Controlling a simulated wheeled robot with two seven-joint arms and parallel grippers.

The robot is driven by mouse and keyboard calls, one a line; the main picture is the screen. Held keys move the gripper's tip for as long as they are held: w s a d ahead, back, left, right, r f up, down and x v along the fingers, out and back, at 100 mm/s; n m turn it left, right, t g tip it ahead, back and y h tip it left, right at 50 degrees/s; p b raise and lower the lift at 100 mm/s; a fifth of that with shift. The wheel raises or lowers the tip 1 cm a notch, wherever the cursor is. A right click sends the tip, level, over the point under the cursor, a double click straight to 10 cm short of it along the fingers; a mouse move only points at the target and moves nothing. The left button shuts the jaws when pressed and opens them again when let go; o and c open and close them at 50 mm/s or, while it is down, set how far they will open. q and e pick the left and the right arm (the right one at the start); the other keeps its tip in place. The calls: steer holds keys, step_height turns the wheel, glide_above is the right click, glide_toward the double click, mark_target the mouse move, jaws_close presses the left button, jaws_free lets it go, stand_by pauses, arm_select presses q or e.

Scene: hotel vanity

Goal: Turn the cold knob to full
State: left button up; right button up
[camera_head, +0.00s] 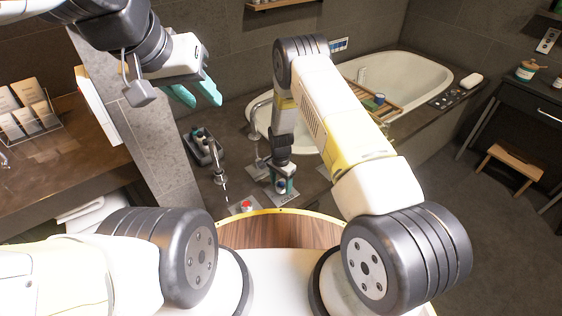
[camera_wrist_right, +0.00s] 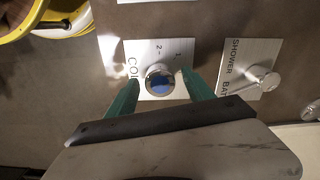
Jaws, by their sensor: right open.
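The cold knob (camera_wrist_right: 160,82) is a round chrome knob with a blue cap, mounted on a silver plate (camera_wrist_right: 148,50) with "COL" and the marks 1 and 2 visible. My right gripper (camera_wrist_right: 158,80) is open, with one green finger on each side of the knob; I cannot tell whether they touch it. In the head view my right gripper (camera_head: 284,187) points down over the knob's plate (camera_head: 284,200). My left gripper (camera_head: 204,103) is raised at the upper left, empty, with its green fingers apart.
A shower/bath knob (camera_wrist_right: 263,77) stands on its own plate beside the cold plate. A red-capped knob (camera_head: 246,206) is left of the right gripper. A bottle caddy (camera_head: 203,148) stands behind it. The white bathtub (camera_head: 425,75) is at the back right.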

steer(key=shift+f, duration=0.3)
jaws_close()
